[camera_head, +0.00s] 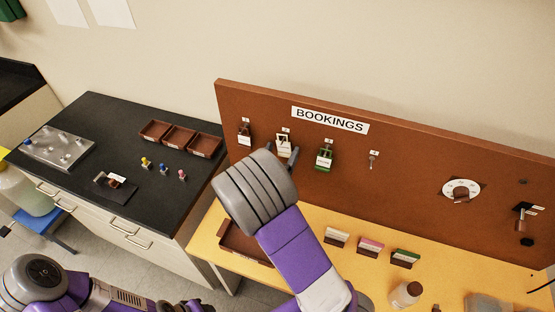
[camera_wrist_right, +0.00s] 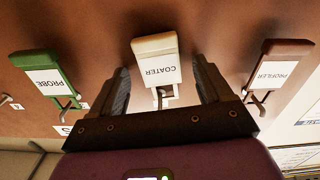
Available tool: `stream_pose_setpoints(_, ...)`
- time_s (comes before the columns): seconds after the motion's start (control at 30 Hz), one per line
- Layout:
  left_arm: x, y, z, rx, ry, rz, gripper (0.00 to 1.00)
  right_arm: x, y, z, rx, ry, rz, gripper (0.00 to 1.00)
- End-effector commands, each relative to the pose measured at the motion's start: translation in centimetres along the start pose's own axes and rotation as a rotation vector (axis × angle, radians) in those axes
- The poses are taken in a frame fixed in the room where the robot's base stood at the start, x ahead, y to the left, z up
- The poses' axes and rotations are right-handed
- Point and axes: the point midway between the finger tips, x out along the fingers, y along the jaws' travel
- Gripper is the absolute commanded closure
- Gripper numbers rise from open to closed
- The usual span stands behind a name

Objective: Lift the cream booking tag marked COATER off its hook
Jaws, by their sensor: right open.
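The cream COATER tag (camera_head: 284,148) hangs on its hook on the brown BOOKINGS board, between the brown PROFILER tag (camera_head: 244,138) and the green PROBE tag (camera_head: 325,159). In the wrist view, which is upside down, the cream tag (camera_wrist_right: 155,48) shows its white label between my fingertips, with its hook (camera_wrist_right: 162,95) beyond. My right gripper (camera_wrist_right: 162,72) is open, one finger on each side of the tag, with gaps visible. I cannot tell how deep the tag sits between them. In the head view my forearm hides much of this gripper. My left gripper is out of view.
An empty hook (camera_head: 374,157) and a white dial (camera_head: 461,190) are farther right on the board (camera_head: 420,165). A black-topped counter (camera_head: 100,130) stands left.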

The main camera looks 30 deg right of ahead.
Motion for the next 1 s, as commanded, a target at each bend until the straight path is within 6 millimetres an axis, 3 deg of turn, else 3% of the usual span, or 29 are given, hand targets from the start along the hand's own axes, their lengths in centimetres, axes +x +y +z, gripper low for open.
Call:
stream_pose_setpoints(0.27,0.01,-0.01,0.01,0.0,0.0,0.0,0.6,0.22,0.01,0.03,-0.001,0.0,0.0,0.21)
stream_pose_setpoints(0.67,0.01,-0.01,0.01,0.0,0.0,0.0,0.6,0.19,0.0,0.02,0.0,0.0,0.0,0.8)
stream_pose_setpoints(0.7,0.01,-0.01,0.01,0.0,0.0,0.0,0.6,0.19,0.0,0.02,0.0,0.0,0.0,0.58)
stream_pose_setpoints(1.0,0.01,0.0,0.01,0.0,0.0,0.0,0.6,0.19,0.0,0.02,0.0,0.0,0.0,1.0)
